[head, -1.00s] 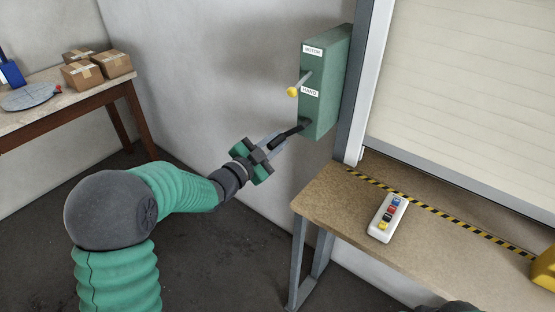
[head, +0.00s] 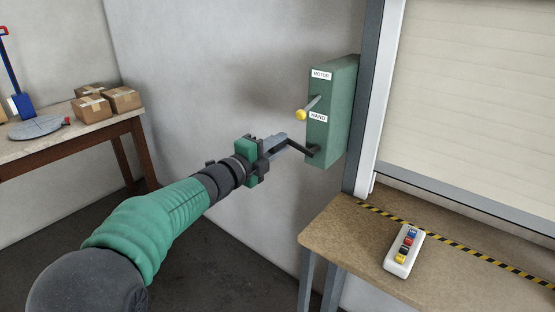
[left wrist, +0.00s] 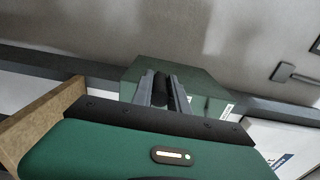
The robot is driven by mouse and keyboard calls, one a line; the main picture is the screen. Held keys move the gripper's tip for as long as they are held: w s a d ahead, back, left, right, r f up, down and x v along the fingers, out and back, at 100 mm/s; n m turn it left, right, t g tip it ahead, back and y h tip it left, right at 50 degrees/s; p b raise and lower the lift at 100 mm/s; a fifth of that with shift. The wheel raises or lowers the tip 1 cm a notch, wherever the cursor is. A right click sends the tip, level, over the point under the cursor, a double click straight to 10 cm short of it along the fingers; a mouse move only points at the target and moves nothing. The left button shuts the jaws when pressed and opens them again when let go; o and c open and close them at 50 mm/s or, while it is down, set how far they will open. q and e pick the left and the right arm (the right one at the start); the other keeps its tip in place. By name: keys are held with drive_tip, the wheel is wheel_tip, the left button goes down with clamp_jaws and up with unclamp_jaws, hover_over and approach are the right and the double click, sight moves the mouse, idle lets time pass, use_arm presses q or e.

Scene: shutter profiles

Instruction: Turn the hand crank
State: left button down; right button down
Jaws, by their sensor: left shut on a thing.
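The green gear box (head: 341,125) is on the wall beside the shutter frame, with MOTOR and HAND labels. Its yellow-knobbed lever (head: 301,115) points out with the knob near the HAND label. The dark hand crank (head: 299,147) comes out of the box's lower part and slants up and left. My left gripper (head: 281,141) is shut on the crank's handle, left of the box. In the left wrist view the dark handle (left wrist: 162,91) lies between the two grey fingers, with the green box behind. My right gripper is out of view.
A bench (head: 336,228) below the box holds a white button panel (head: 404,251) and hazard tape (head: 458,243). The pale shutter (head: 475,110) is at right. A table (head: 62,133) at left carries cartons (head: 122,98), a grey disc (head: 36,127) and a blue tool (head: 22,104).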

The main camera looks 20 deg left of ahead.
use_arm(q)
drive_tip(key=s+d+r+m+b, duration=0.2)
drive_tip(key=d+r+m+b, duration=0.3)
drive_tip(key=m, duration=0.8)
drive_tip(key=shift+d+r+m+b, duration=0.15)
drive_tip(key=shift+d+m+b, duration=0.3)
drive_tip(key=shift+b, duration=1.05)
drive_tip(key=shift+d, duration=0.1)
drive_tip(key=c, duration=1.3)
unclamp_jaws()
drive_tip(key=shift+r, duration=0.15)
drive_tip(key=shift+s, duration=0.1)
drive_tip(key=shift+s, duration=0.1)
